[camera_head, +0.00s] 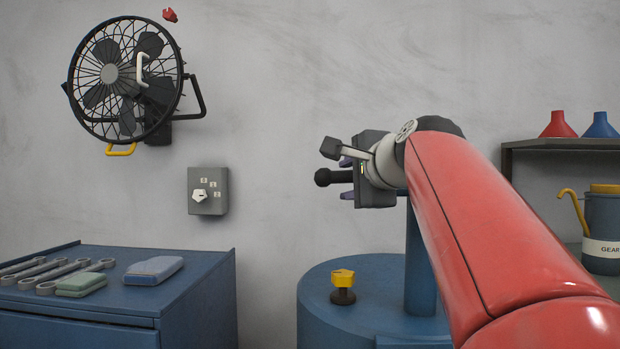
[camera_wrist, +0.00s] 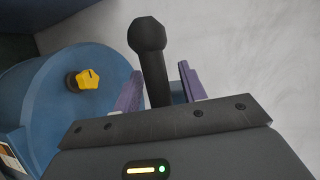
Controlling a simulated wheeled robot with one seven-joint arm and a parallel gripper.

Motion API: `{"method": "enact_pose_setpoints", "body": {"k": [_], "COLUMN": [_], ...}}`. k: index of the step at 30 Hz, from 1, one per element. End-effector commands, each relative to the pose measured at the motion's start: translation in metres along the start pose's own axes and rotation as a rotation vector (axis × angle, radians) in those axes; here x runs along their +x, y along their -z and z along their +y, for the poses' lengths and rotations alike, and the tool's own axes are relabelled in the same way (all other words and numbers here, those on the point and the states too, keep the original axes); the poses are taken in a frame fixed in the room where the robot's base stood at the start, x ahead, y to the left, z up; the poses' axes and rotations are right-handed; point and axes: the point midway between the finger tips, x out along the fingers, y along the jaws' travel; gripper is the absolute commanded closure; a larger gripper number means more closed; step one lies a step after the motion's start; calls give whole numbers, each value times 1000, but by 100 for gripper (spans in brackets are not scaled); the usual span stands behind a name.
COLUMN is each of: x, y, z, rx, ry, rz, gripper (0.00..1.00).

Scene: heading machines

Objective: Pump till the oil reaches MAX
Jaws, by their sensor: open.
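The pump is a blue drum (camera_head: 330,318) with a blue post (camera_head: 420,270) rising from its top. A black pump handle (camera_head: 322,177) with a knobbed end sticks out to the left past my gripper (camera_head: 347,178). In the wrist view the handle (camera_wrist: 150,60) lies between the two purple fingers of my gripper (camera_wrist: 161,72), nearer the left one. The fingers are open, with a gap to the right of the handle. The handle's far end is hidden behind my gripper. No oil level or MAX mark shows in either view.
A yellow knob (camera_head: 343,278) stands on the drum top. A blue cabinet (camera_head: 190,270) with wrenches is at left. A fan (camera_head: 125,80) and a grey switch box (camera_head: 208,191) are on the wall. A shelf (camera_head: 565,144) and an oil can (camera_head: 602,225) are at right.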

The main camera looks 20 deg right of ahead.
Motion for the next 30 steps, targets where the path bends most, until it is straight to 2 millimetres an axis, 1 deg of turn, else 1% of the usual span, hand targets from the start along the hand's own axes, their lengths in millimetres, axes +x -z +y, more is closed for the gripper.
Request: {"method": "enact_pose_setpoints", "body": {"k": [5, 6, 15, 22, 25, 27, 30], "x": [0, 0, 0, 0, -3, -6, -9], "y": [0, 0, 0, 0, -2, -2, 0], "z": [0, 0, 0, -1, -16, -29, -42], "rx": [0, 0, 0, 6, 72, 152, 247], "ry": [0, 0, 0, 2, 30, 63, 102], "rz": [0, 0, -1, -2, -19, -37, -57], "gripper": [59, 60, 99, 100, 100, 100, 100]}}
